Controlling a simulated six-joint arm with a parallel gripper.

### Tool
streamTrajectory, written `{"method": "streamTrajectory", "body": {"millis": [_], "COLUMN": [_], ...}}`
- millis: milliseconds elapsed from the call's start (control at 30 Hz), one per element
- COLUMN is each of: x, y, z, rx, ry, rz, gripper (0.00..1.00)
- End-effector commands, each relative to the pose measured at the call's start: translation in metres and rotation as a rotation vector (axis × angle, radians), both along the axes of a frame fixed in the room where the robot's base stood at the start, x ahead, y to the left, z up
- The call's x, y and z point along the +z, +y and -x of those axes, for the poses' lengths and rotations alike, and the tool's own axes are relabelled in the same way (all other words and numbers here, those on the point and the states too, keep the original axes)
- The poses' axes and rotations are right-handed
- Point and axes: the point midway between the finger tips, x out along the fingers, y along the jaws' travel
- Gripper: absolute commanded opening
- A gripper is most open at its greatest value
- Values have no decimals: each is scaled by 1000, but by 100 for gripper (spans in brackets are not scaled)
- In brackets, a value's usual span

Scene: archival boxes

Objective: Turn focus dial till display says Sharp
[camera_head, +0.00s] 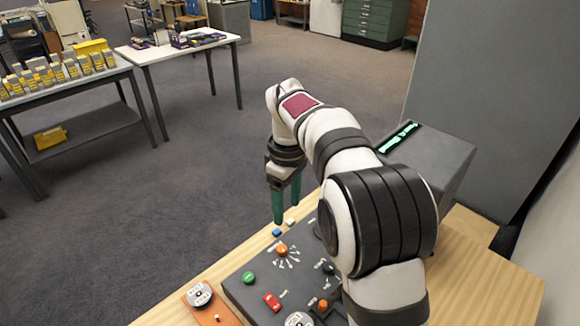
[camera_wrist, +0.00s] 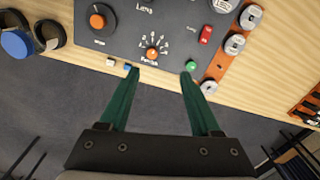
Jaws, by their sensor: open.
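The focus dial (camera_head: 282,250) is a small orange knob with a fan of white marks on the dark control panel (camera_head: 235,293). In the wrist view the dial (camera_wrist: 152,53) has a "Focus" label and numbers around it; I cannot tell its exact setting. The display (camera_head: 398,137) shows green text on black, seen at a slant and too small to read. My gripper (camera_head: 286,210) points down with green fingers, open and empty, above the panel's far edge. In the wrist view its fingertips (camera_wrist: 159,74) are spread either side of the dial, apart from it.
A blue button (camera_wrist: 128,67) and white button (camera_wrist: 111,61) lie near one fingertip. A green button (camera_wrist: 191,65) is near the other, with a red switch (camera_wrist: 206,35) beyond. Another orange dial (camera_wrist: 97,21) and round reels (camera_wrist: 234,43) flank these. My arm hides part of the panel.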

Motion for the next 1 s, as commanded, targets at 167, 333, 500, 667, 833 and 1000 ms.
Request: {"method": "streamTrajectory", "body": {"millis": [167,333,500,667,833,1000], "x": [-24,-61,-113,-152,-171,-176], "y": [15,15,15,15,15,15], "z": [-27,-26,-26,-26,-26,-27], "rx": [166,168,166,165,163,164], "ry": [-7,-4,-4,-6,-9,-10], "rz": [14,15,14,13,12,13], "gripper": [64,64,64,64,64,64]}}
